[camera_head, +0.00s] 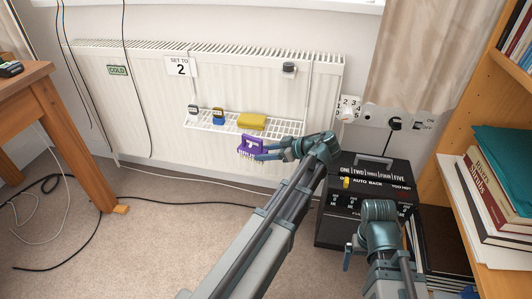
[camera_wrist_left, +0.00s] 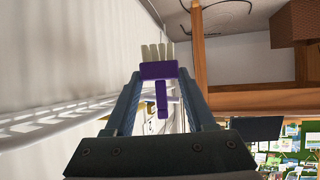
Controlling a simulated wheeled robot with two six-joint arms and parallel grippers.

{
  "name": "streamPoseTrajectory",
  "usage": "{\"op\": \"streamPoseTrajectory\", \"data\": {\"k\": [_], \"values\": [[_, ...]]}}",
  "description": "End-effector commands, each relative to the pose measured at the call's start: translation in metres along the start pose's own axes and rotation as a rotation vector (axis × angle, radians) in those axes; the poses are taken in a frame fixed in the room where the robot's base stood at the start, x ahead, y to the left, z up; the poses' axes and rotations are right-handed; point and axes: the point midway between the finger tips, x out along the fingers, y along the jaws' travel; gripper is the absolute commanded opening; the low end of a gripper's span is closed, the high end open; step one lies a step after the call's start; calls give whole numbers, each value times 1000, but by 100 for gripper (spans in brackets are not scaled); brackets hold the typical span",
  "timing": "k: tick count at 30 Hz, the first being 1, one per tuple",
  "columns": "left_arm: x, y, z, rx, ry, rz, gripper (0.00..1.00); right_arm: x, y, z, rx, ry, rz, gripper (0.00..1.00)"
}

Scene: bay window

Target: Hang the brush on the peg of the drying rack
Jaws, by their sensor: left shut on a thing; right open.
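My left gripper (camera_head: 265,151) is shut on a purple brush (camera_head: 247,143), just in front of the white drying rack (camera_head: 290,128) that hangs on the radiator. In the left wrist view the brush (camera_wrist_left: 158,70) sits between the two fingers (camera_wrist_left: 158,100), with pale bristles pointing away from the wrist. The rack (camera_wrist_left: 60,115) runs along the left of that view, beside the gripper. I cannot make out the peg clearly, nor whether the brush touches the rack. My right gripper (camera_head: 352,250) is open and empty, low in front of the black box.
A yellow sponge (camera_head: 251,121), a blue item (camera_head: 218,115) and a small grey item (camera_head: 193,109) are on the rack. The radiator (camera_head: 140,100) stands behind. A black box (camera_head: 365,180) is at right, beside a bookshelf (camera_head: 450,110). A wooden table (camera_head: 35,90) is at left.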

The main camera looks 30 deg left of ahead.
Motion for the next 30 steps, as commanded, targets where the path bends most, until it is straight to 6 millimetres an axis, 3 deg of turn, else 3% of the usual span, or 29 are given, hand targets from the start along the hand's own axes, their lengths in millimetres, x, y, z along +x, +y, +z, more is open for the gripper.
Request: {"op": "streamPoseTrajectory", "data": {"k": [3, 4, 9, 20, 30], "values": [[0, 0, 0, 0, 0, 0, 0, 0, 0, 0, 0, 0, 0, 100], [0, 0, 0, 0, 0, 0, 59, 0, 0, 0, 0, 0, 0, 100], [0, 0, 0, 0, 0, 0, 89, 0, 0, 0, 0, 0, 0, 100], [-9, 2, -2, 1, 0, 4, 90, -5, 0, 0, 0, 0, 0, 100], [-78, 2, -5, 1, 0, 4, 90, -41, 4, 3, -2, -2, 0, 100]]}}
